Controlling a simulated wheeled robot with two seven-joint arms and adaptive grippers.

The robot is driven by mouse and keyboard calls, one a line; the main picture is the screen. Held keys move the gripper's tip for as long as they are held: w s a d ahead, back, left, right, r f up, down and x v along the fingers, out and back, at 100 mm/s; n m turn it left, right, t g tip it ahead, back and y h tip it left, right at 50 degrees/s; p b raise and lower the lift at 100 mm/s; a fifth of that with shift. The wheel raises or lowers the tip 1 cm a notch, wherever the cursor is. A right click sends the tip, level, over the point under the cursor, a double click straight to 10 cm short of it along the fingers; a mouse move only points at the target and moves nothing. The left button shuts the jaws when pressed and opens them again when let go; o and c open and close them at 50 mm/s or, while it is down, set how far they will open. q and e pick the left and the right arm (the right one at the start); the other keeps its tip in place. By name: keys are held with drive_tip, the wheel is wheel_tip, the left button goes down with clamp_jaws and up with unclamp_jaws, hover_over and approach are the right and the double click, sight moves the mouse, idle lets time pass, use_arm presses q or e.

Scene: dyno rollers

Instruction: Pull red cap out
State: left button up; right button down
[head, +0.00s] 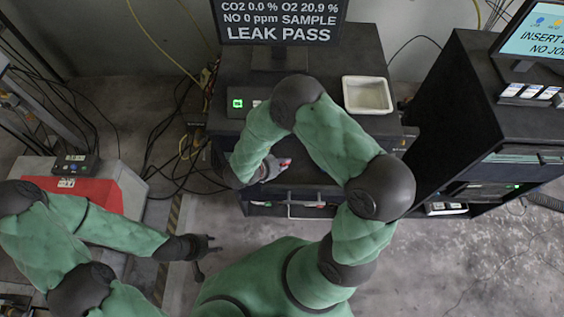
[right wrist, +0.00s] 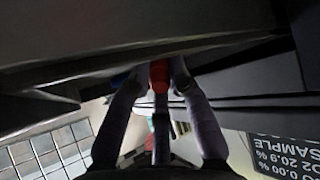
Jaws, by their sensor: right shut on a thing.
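The red cap (right wrist: 160,74) shows in the right wrist view between the two fingers of my right gripper (right wrist: 158,72), which is shut on it. In the head view a bit of the red cap (head: 284,162) shows beside my right gripper (head: 276,167), at the front of the black cabinet (head: 305,178). What the cap sits in is hidden, and I cannot tell whether it is still seated. My left gripper (head: 208,255) hangs over the floor at the lower left, with its fingers spread and empty.
A monitor (head: 277,22) reading "LEAK PASS" stands on the cabinet beside a white tray (head: 367,95). A second black cabinet (head: 475,120) stands at the right. A grey and red box (head: 85,190) is near my left arm. Cables lie on the floor between box and cabinet.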

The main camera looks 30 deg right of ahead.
drive_tip(key=c, duration=1.1)
unclamp_jaws()
drive_tip(key=shift+a, duration=0.1)
drive_tip(key=v, duration=1.2)
